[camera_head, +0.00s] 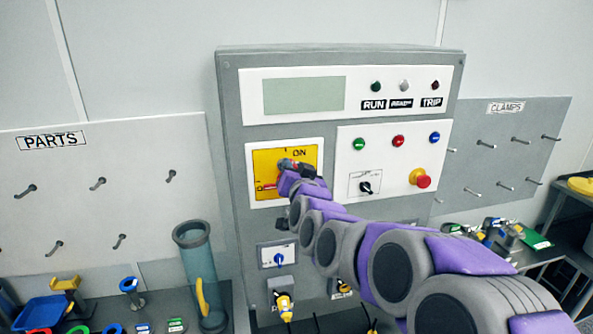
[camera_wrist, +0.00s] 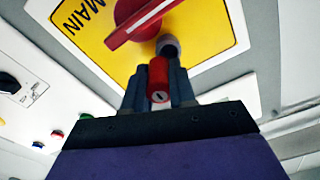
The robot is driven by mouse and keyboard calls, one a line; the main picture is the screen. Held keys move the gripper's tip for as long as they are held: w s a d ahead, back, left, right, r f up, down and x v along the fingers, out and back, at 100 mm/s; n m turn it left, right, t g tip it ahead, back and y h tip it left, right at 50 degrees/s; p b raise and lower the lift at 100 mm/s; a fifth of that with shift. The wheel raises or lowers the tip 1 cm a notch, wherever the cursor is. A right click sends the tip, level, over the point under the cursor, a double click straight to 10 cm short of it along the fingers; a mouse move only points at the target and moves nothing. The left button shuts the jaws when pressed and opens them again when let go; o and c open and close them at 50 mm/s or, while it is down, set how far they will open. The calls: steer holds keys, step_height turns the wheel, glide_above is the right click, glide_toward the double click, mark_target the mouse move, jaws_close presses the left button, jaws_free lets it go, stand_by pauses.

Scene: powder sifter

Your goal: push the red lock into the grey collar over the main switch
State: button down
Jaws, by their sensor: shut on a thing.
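The red lock (camera_wrist: 158,82) is between the two dark fingers of my gripper (camera_wrist: 159,92), its keyhole end facing the wrist camera. The grey collar (camera_wrist: 168,47) sits just beyond the lock's far end, close beside the red main switch handle (camera_wrist: 138,22). The lock's far end overlaps the collar's lower edge in the picture; I cannot tell whether it has entered. In the head view my gripper (camera_head: 300,172) is at the yellow switch plate (camera_head: 270,162) marked ON, and it hides the lock and collar there.
The grey cabinet (camera_head: 232,130) carries a button panel with a red emergency knob (camera_head: 423,181) right of the switch. A clear cylinder (camera_head: 196,262) stands at lower left. Parts lie on the benches at both sides. My arm crosses the lower right.

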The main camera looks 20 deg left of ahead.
steer(key=shift+s+f, duration=0.1)
steer(key=shift+f, duration=0.4)
steer(key=shift+s+d+f, duration=0.1)
steer(key=shift+s, duration=0.05)
steer(key=shift+s, duration=0.1)
steer(key=shift+s+d, duration=0.2)
steer(key=shift+s, duration=0.3)
steer(key=shift+s+a+r+b, duration=0.2)
steer(key=shift+a+b, duration=0.1)
steer(key=shift+s+a+f+g+p, duration=0.1)
steer(key=shift+s+a+g+p, duration=0.15)
steer(key=shift+a+p, duration=0.2)
stand_by(0.3)
